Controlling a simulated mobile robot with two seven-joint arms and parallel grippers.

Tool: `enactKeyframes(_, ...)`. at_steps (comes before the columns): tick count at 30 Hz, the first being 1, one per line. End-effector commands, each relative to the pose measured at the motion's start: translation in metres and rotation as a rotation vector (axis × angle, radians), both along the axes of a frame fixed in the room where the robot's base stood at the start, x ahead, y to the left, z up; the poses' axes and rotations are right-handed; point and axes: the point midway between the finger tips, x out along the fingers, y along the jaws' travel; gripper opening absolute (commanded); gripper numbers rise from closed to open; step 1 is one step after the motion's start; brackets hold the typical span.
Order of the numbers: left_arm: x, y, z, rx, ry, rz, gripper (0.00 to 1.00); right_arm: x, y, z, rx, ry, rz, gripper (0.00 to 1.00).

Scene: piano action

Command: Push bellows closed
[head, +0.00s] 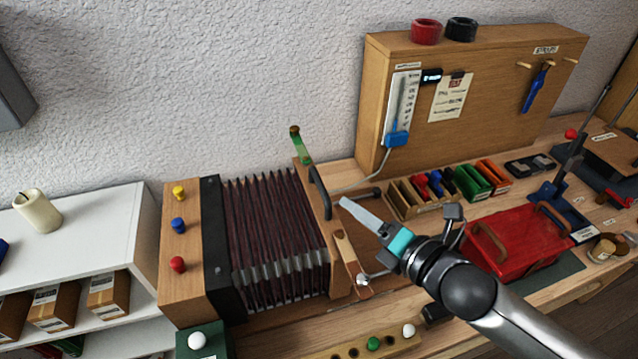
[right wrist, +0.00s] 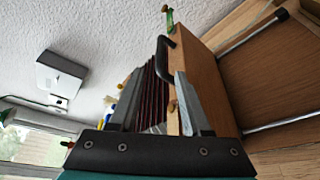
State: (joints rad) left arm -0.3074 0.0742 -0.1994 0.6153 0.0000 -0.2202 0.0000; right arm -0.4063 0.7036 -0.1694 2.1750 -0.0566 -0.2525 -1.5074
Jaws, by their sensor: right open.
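In the head view the bellows (head: 270,235) has dark red pleats, spread apart between a left wooden block (head: 180,245) and a right wooden end board (head: 312,205). The end board carries a black handle (head: 319,192). My right gripper (head: 354,240) is open and empty, to the right of the end board, its fingers pointing left toward it. In the right wrist view the pleats (right wrist: 151,90) show between the open fingers (right wrist: 158,105), and the end board (right wrist: 205,90) shows behind the right finger. I cannot tell whether a finger touches the board. My left gripper is out of view.
A green-tipped strap (head: 301,145) stands at the end board's back, and a wooden strap (head: 346,255) at its front. A compartment tray (head: 408,198), a red toolbox (head: 515,243) and a tool panel (head: 480,90) stand right. A white shelf (head: 95,225) is left.

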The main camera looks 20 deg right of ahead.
Motion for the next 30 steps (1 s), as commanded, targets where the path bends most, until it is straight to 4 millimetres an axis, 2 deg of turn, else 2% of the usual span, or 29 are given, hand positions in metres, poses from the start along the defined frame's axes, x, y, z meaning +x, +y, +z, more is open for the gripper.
enactKeyframes(21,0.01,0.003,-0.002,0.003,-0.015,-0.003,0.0,0.086,0.031,-0.02,0.004,0.001,-0.002,0.48)
enactKeyframes(30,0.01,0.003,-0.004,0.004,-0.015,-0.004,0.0,0.109,0.04,-0.026,0.001,0.002,-0.001,0.48)
